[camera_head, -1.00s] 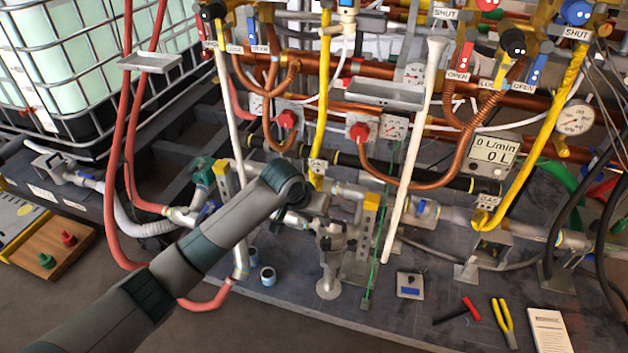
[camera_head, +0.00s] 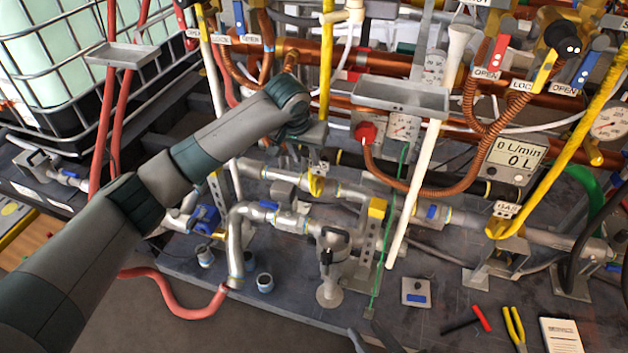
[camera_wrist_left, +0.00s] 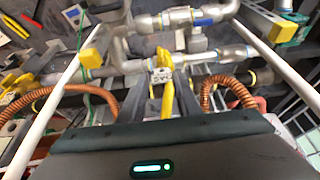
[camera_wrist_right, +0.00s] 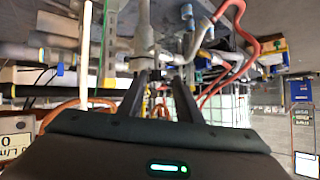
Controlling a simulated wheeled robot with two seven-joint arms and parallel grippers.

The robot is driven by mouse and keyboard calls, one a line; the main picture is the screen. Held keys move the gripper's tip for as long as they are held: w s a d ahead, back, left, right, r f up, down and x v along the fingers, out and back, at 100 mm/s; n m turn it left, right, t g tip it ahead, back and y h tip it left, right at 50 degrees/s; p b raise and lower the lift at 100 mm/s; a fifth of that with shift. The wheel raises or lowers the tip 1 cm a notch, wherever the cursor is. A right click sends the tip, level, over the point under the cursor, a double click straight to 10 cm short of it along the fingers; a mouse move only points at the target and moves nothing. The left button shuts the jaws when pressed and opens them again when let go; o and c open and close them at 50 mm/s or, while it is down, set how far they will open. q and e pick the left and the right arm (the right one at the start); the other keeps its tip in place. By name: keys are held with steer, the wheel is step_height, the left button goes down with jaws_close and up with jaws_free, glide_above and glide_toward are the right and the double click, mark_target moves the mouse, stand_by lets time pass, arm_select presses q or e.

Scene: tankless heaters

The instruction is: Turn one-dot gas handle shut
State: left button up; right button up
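Two yellow handles show in the head view: one at upper left (camera_head: 205,22) by a row of labels, one at upper right (camera_head: 545,70) above a LOCK label. I cannot make out which bears one dot. My left gripper (camera_head: 314,145) is beside the left yellow gas pipe (camera_head: 325,80), well below the handles. In the left wrist view its dark fingers (camera_wrist_left: 160,100) are apart, with the yellow pipe end and GAS tag (camera_wrist_left: 161,80) showing between and beyond them. My right gripper's fingers (camera_wrist_right: 160,85) are apart and empty, facing blurred pipes.
Red and blue handles flank the yellow ones. A grey tray (camera_head: 400,97), a white pipe (camera_head: 425,150), copper hoses and a right yellow pipe (camera_head: 565,140) crowd the rack. A flow meter (camera_head: 514,160) stands right. Pliers (camera_head: 514,327) lie on the deck.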

mark_target(314, 182)
arm_select(q)
steer(key=shift+f, duration=0.15)
arm_select(e)
steer(key=shift+w, duration=0.1)
